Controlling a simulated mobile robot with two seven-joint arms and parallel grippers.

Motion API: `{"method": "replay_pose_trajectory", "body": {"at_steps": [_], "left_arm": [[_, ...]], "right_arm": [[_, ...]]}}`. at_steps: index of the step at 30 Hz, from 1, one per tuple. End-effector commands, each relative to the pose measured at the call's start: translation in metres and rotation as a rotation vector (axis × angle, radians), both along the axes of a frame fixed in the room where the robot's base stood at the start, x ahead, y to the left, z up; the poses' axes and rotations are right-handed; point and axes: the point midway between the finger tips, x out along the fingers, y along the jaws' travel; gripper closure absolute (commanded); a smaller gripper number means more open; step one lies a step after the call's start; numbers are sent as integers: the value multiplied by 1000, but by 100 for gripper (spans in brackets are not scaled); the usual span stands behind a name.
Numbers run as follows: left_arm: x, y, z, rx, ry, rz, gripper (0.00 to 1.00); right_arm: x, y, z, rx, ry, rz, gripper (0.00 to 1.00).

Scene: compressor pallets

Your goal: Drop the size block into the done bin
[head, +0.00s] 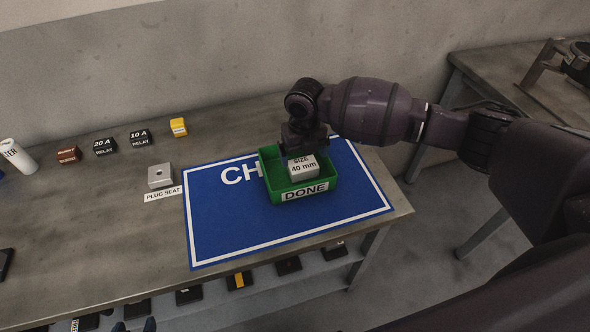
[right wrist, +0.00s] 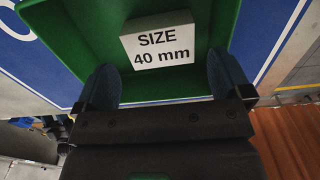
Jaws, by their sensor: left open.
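The white size block (head: 303,169), marked "SIZE 40 mm", is inside the green done bin (head: 323,187) in the head view. The right wrist view also shows the block (right wrist: 158,42) against the bin's green inside (right wrist: 85,35). My right gripper (head: 293,145) is over the bin's back left part, just behind the block. In the right wrist view its two blue fingers (right wrist: 164,82) are apart, with gaps between them and the block. Whether the block lies flat on the bin floor is hard to tell. My left gripper (head: 134,326) barely shows at the bottom edge of the head view, open and empty.
The bin stands on a blue mat (head: 232,225) on the grey table. A plug seat (head: 160,176), relay blocks (head: 140,138), a yellow block (head: 178,127) and a white cylinder (head: 17,157) stand to the left. A lower shelf (head: 265,288) holds several dark parts.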

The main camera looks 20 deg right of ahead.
Motion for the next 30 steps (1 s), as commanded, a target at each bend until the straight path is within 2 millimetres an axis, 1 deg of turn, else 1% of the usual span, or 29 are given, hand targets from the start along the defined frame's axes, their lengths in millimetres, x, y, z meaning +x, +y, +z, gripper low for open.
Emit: {"method": "replay_pose_trajectory", "body": {"at_steps": [7,11,14,24,27,30], "left_arm": [[2,-1,1,-1,-4,-1,44],[2,-1,2,0,-5,0,44],[2,-1,4,-1,-7,0,44],[2,0,10,-1,-10,1,44],[1,0,11,-1,-8,1,44],[0,0,11,-1,-7,2,44]], "right_arm": [[0,0,0,0,1,0,0],[0,0,7,0,-1,0,0],[1,0,21,0,-3,1,0],[0,0,81,0,-3,1,0],[0,0,94,-1,-2,1,0],[0,0,103,0,-2,0,0]]}}
